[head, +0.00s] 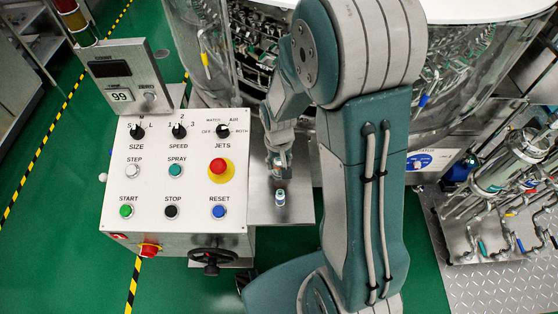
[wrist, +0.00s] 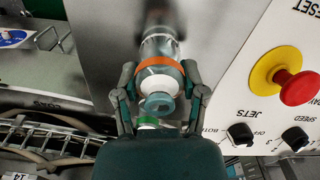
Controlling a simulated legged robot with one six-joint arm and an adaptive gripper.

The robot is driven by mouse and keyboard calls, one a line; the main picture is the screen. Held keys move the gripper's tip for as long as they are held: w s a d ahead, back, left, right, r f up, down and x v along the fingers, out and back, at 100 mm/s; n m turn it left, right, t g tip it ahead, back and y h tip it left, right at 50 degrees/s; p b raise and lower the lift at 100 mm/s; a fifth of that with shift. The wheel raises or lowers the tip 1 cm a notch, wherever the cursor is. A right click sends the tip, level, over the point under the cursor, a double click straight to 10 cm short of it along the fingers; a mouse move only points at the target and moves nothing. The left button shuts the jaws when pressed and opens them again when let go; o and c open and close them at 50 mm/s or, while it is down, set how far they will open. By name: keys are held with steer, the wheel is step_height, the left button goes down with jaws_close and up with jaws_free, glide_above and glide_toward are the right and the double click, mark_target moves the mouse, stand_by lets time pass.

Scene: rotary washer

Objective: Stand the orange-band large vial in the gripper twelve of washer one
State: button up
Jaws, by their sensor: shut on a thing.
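The orange-band large vial (wrist: 161,68) is clear with a teal cap-like end, in the middle of the wrist view. My gripper (wrist: 160,80) has a finger on each side of it and is shut on it. In the head view my gripper (head: 279,160) hangs above a steel shelf right of the control panel; the vial there is small and partly hidden. The left glass washer (head: 205,45) stands behind the panel, with dark grippers (head: 258,62) inside. I cannot tell which is twelve, nor which washer is one.
The control panel (head: 180,170) with buttons and a red stop knob (head: 218,171) is close at left.

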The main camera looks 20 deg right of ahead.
steer(key=o, duration=1)
